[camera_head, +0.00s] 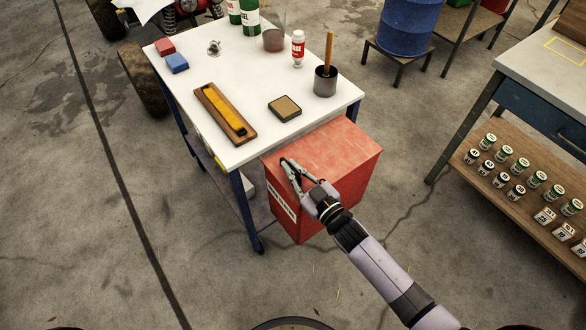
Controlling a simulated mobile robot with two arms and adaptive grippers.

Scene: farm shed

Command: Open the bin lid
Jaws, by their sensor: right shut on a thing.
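The bin (330,208) is a red box with a white label on its front, standing on the floor at the front right of the white-topped table. Its flat red lid (335,153) lies level on top and looks closed. My right gripper (287,163) reaches in from the lower right, with its fingers at the lid's front left edge. It is shut on that edge, though the fingers hide the exact contact. My left gripper is not in view.
The white-topped table (258,144) next to the bin carries blocks, bottles, a dark cup (325,82) with a stick, and a wooden tray (224,113). A workbench (545,70) with several small jars on its lower shelf stands at right. The floor in front is clear.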

